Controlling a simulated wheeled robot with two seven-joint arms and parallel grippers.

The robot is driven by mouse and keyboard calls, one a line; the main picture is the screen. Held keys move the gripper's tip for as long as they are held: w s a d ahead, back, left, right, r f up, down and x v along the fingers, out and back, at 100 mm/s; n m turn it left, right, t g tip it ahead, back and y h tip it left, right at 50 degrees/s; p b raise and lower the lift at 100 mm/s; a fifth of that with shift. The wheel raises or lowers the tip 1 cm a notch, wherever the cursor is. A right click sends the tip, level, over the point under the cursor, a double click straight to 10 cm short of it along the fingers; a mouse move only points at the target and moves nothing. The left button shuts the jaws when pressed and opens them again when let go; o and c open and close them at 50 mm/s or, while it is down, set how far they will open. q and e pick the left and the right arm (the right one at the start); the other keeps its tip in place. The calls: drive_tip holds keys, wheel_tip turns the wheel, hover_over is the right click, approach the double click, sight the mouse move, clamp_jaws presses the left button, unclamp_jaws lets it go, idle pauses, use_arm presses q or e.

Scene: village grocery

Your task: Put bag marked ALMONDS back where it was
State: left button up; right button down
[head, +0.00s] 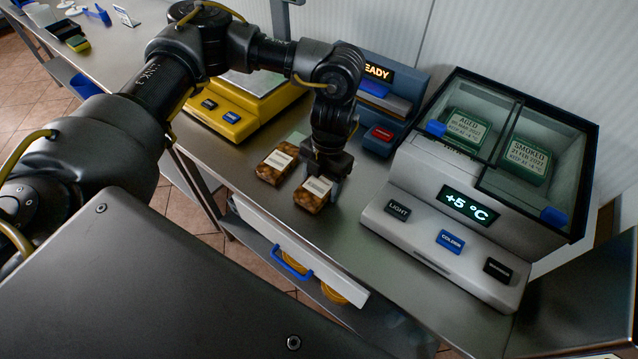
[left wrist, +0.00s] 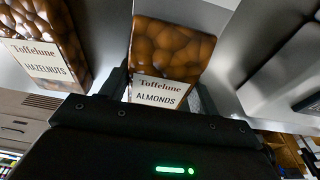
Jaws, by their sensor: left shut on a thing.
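The bag marked ALMONDS (left wrist: 158,90), brown with a nut picture and a white label, is between the fingers of my left gripper (left wrist: 163,95) in the left wrist view. In the head view the bag (head: 310,200) is under my left gripper (head: 328,172), near the front edge of the steel counter. The gripper is shut on it. I cannot tell whether its base touches the counter. My right gripper is not in view.
A cold case (head: 440,222) showing +5 °C, with green packs under glass, stands to the right. A yellow scale (head: 240,118) and a blue device (head: 405,95) with a lit display stand behind. Bare counter (head: 350,225) lies between bag and case.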

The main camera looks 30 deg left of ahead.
sight(325, 178)
use_arm(q)
drive_tip(key=shift+s+f, duration=0.25)
drive_tip(key=shift+f, duration=0.25)
drive_tip(key=shift+s+f, duration=0.25)
drive_tip(key=shift+f, duration=0.25)
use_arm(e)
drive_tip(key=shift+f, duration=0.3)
use_arm(q)
drive_tip(key=o, duration=1.1)
drive_tip(key=shift+c, duration=0.2)
drive_tip(key=shift+o, duration=0.8)
drive_tip(key=r, duration=0.1)
drive_tip(key=w+r, duration=0.1)
drive_tip(key=r, duration=0.1)
drive_tip(key=w+r, duration=0.1)
drive_tip(key=shift+w+d+r+b, duration=0.15)
drive_tip(key=shift+w+r+b, duration=0.05)
drive_tip(key=shift+r+b, duration=0.1)
wheel_tip(325, 178, up, 7)
drive_tip(key=shift+f, duration=0.1)
drive_tip(key=shift+w+r, duration=0.3)
drive_tip(key=shift+r, duration=0.3)
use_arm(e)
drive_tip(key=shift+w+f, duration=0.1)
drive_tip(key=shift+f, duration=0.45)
use_arm(q)
drive_tip(key=shift+r, duration=0.1)
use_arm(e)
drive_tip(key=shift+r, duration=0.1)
